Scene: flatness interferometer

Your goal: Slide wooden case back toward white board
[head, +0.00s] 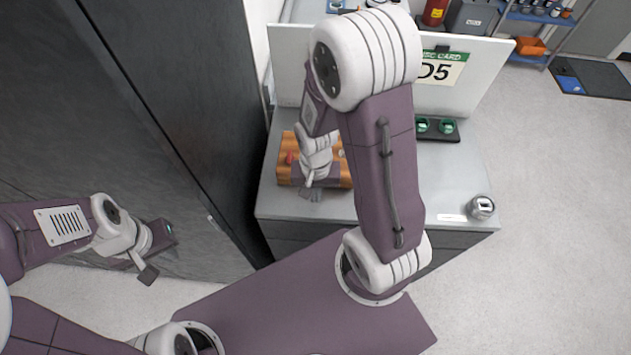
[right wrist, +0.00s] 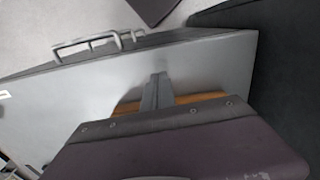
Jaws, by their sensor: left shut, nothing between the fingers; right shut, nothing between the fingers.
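The wooden case (head: 284,175) lies on the grey counter, in front of the white board (head: 490,62). My right arm hides part of both. My right gripper (head: 312,194) is shut and empty, with its fingertips at the front edge of the case. Whether they touch it I cannot tell. In the right wrist view the shut fingers (right wrist: 157,82) cross the orange-brown edge of the case (right wrist: 206,98), and my wrist hides most of the case. My left gripper (head: 148,273) is shut and empty, low at the left, away from the counter.
A black tray with green-topped items (head: 436,128) lies by the board. A dark cabinet (head: 180,90) stands left.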

